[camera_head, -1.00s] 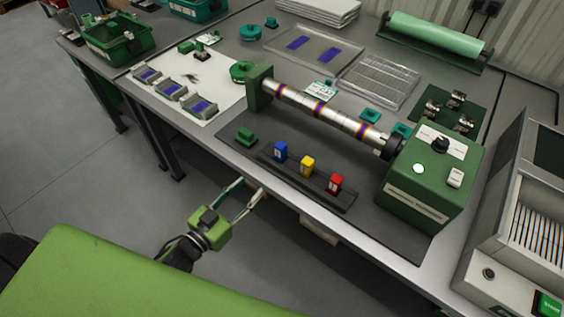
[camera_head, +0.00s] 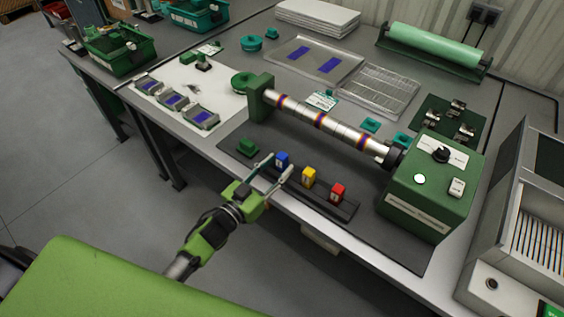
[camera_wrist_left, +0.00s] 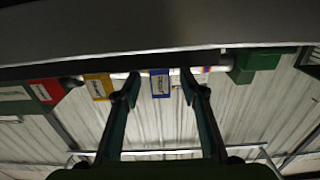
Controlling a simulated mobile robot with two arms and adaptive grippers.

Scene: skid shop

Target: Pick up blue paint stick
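The blue paint stick (camera_head: 283,159) stands upright in a dark rack (camera_head: 320,196) near the front edge of the bench. Yellow (camera_head: 308,177) and red (camera_head: 337,192) paint sticks stand to its right in the same rack. My left gripper (camera_head: 279,168) is open, its two fingers reaching toward the blue stick from the front. In the left wrist view the blue stick (camera_wrist_left: 160,83) shows between the open fingertips (camera_wrist_left: 160,85), with a gap on each side. The yellow stick (camera_wrist_left: 98,86) is outside the fingers there. My right gripper is not in view.
A small green block (camera_head: 247,147) sits left of the rack. Behind is a roller machine with a banded metal shaft (camera_head: 322,122) and a green control box (camera_head: 430,190). A white sheet with grey trays (camera_head: 172,100) lies at left.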

